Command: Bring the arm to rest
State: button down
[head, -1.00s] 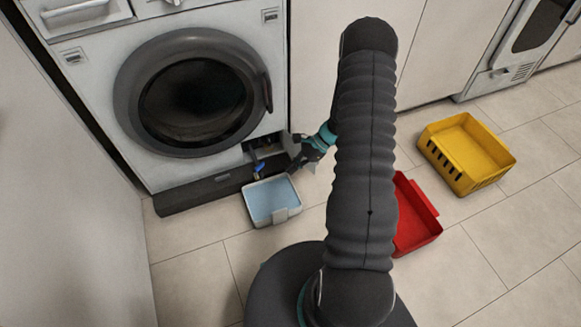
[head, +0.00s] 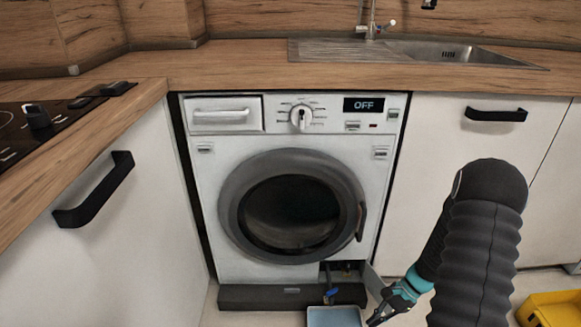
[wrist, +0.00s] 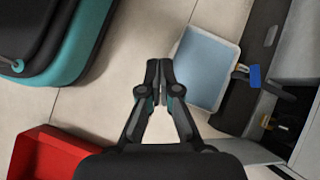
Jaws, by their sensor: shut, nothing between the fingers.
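My gripper (head: 388,305) is low in front of the washing machine (head: 382,175), just right of a shallow tray (head: 335,317) with a pale blue inside. In the wrist view my gripper (wrist: 160,72) has its fingertips together with nothing between them. The tray (wrist: 206,68) lies on the floor beyond them to the right, apart from the fingers. My dark ribbed arm rises at the right of the head view.
The machine's round door (head: 290,205) is shut and its display (head: 363,105) reads OFF. A low flap (head: 375,280) stands open beside a blue-handled part (head: 332,292). A red bin (wrist: 50,155) and a yellow crate (head: 550,308) stand on the floor.

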jog(key=s+a+r+n+t+h, duration=0.2)
jog(key=s+r+n, duration=0.2)
jog(key=r, duration=0.8)
jog(key=s+a+r+n+t+h, duration=0.3)
jog(key=s+r, duration=0.3)
jog(key=r, duration=0.7)
jog(key=s+a+r+n+t+h, duration=0.2)
jog(key=s+r+n, duration=0.3)
jog(key=r, duration=0.8)
jog(key=shift+s+a+n+t+h, duration=0.2)
jog(key=shift+a+n+t+h, duration=0.1)
jog(key=shift+a+n+t, duration=0.15)
jog(key=c, duration=1.6)
grip_release()
jog(key=shift+a+r, duration=0.15)
jog(key=shift+r, duration=0.15)
jog(key=o, duration=1.1)
jog(key=shift+a, duration=0.1)
jog(key=n+g+p, duration=0.3)
jog(key=n+g, duration=0.2)
jog(key=n, duration=0.1)
send_over(332, 290)
notch_tip(332, 290, down, 36)
jog(key=f, duration=0.1)
notch_tip(332, 290, down, 13)
jog(key=shift+f, duration=0.1)
